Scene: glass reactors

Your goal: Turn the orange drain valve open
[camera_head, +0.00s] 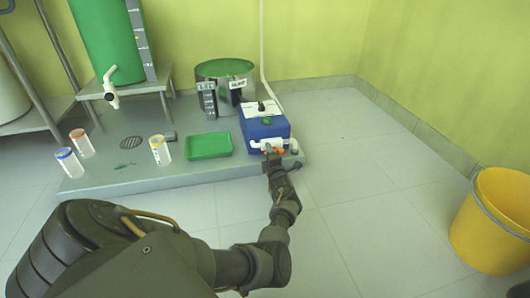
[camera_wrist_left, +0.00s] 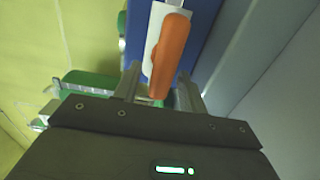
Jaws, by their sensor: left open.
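The orange drain valve handle (camera_head: 280,151) is on the white pipe (camera_head: 256,144) at the front of a blue box (camera_head: 265,128). My left gripper (camera_head: 270,154) is at the valve and partly hides it. In the left wrist view the orange handle (camera_wrist_left: 170,55) is long and lies over a white fitting, with its near end between the two fingers of my open left gripper (camera_wrist_left: 160,88). I cannot tell whether either finger touches the handle. My right gripper does not show.
The blue box stands at the right end of a low grey platform (camera_head: 180,180). A green tray (camera_head: 208,146), a steel pot (camera_head: 222,78) and several capped jars are also there. A yellow bucket (camera_head: 490,225) stands at right. The floor (camera_head: 360,210) between is clear.

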